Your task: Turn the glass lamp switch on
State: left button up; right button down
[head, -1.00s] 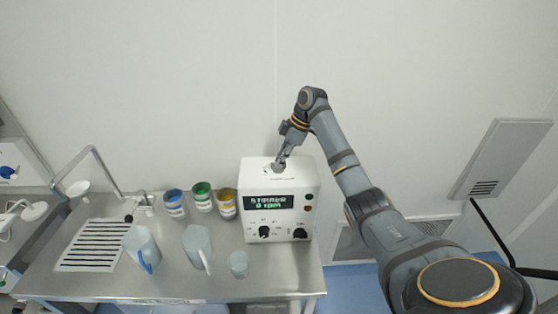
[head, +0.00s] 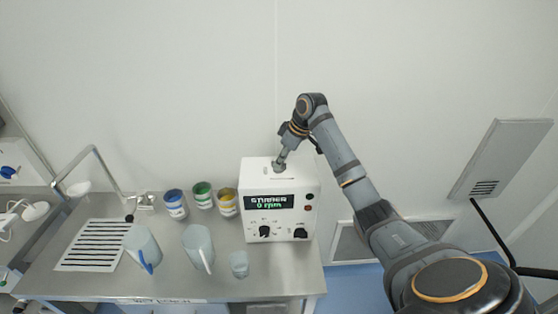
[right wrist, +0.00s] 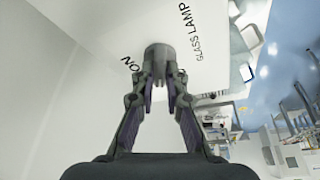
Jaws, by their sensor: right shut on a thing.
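The glass lamp switch is a grey round knob (right wrist: 159,52) on the top of a white stirrer box (head: 252,230). The words "ON" and "GLASS LAMP" are printed beside it in the right wrist view. My right gripper (head: 281,162) reaches down onto the top of the box. In the right wrist view its two fingers (right wrist: 159,80) are closed on the knob, one on each side. The knob's pointer mark cannot be made out. My left gripper is not in view.
Jugs and a small beaker (head: 239,264) stand in front on the steel table (head: 190,285). The wall is close behind.

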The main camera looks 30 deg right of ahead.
jog(key=m, duration=0.1)
jog(key=m+h, duration=0.1)
jog(key=m, duration=0.1)
jog(key=shift+a+r+m, duration=0.2)
jog(key=shift+m, duration=0.1)
jog(key=m+h, duration=0.1)
jog(key=m, duration=0.1)
jog(key=shift+a+m+t, duration=0.1)
jog(key=shift+m+t, duration=0.2)
jog(key=shift+m, duration=0.1)
jog(key=m+h, duration=0.1)
jog(key=m, duration=0.2)
jog(key=shift+a+h, duration=0.1)
jog(key=shift+h, duration=0.2)
jog(key=shift+m+h, duration=0.5)
jog(key=shift+m, duration=1.1)
jog(key=shift+w, duration=0.1)
jog(key=c, duration=1.4)
grip_release()
jog(key=shift+a, duration=0.1)
jog(key=shift+f, duration=0.1)
